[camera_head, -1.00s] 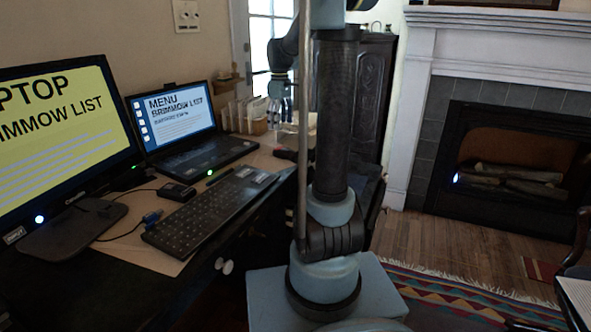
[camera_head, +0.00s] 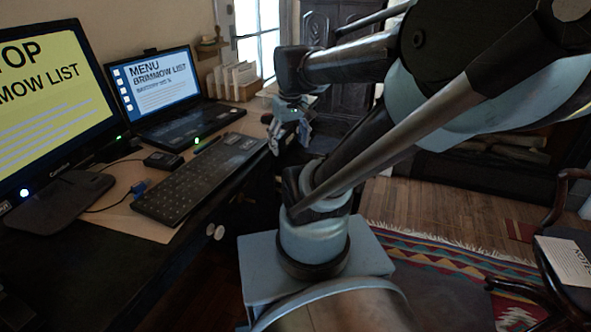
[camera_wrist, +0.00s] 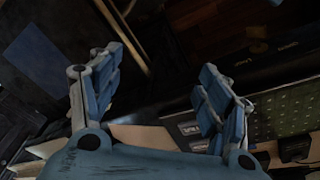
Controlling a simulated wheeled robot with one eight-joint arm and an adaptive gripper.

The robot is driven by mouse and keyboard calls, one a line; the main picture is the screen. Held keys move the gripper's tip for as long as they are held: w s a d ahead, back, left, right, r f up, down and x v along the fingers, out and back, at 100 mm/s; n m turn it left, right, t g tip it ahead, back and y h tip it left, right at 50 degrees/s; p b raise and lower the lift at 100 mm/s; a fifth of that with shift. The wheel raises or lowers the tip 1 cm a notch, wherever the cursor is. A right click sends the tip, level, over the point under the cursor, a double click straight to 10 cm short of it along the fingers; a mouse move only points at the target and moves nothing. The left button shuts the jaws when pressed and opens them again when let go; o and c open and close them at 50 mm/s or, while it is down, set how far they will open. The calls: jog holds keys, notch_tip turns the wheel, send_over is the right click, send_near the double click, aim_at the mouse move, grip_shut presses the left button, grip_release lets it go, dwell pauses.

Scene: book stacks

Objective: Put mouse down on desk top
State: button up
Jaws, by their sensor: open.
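My gripper (camera_head: 290,132) hangs at the far right edge of the desk top (camera_head: 141,225), beyond the keyboard (camera_head: 190,188). In the wrist view my gripper (camera_wrist: 160,62) has its blue fingers wide apart, with nothing seen between them. I cannot make out a mouse for certain. A small black box-like object (camera_head: 163,160) lies on the desk beside the keyboard; I cannot tell whether it is a mouse. The keyboard also shows at the right of the wrist view (camera_wrist: 288,112).
A monitor (camera_head: 60,110) and a laptop (camera_head: 190,122) stand along the back of the desk. Papers (camera_head: 232,80) stand at its far end. A chair (camera_head: 560,258) is at the right. A patterned rug (camera_head: 420,240) lies on the wooden floor.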

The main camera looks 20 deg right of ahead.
jog(key=s+f+m, duration=0.2)
jog(key=s+f, duration=0.4)
jog(key=shift+d+f, duration=0.2)
jog(key=shift+d, duration=0.2)
